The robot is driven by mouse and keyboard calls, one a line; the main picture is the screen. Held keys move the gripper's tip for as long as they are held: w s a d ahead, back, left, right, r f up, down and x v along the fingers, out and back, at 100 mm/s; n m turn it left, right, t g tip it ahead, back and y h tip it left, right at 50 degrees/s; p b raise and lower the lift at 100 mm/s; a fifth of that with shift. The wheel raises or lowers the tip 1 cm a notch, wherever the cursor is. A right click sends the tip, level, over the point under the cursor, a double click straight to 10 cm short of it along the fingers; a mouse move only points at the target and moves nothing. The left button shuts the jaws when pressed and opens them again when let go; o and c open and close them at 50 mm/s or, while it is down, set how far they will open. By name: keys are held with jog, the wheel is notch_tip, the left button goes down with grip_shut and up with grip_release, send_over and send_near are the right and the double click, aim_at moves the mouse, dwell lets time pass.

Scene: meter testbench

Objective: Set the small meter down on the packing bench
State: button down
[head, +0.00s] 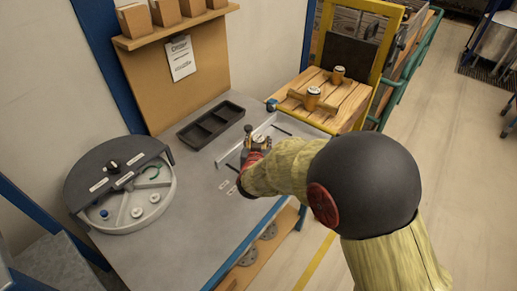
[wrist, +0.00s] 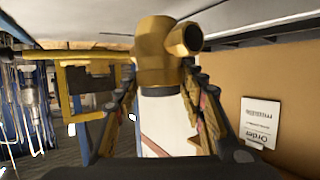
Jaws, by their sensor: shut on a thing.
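The small meter (wrist: 158,55) is a brass body with a round side port. In the wrist view it sits between the two fingers of my gripper (wrist: 160,90), which is shut on its dark lower part. In the head view my gripper (head: 256,146) is over the right part of a grey-topped bench (head: 225,220), beside a shallow fixture; a little brass of the meter (head: 260,139) shows there. The bench stands below a board with an order sheet (head: 180,58). I cannot tell whether the meter touches the bench top.
A round grey test unit (head: 122,185) stands at the bench's left. Two orange-brass meters (head: 313,98) (head: 338,74) stand on a wooden slatted table (head: 350,105) at the back right. The bench's front middle is clear.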

jog(key=shift+f+b, duration=0.45)
jog(key=shift+f, duration=1.05)
jog(key=shift+f, duration=0.2)
jog(key=c, duration=1.1)
grip_release()
jog(key=shift+r, duration=0.1)
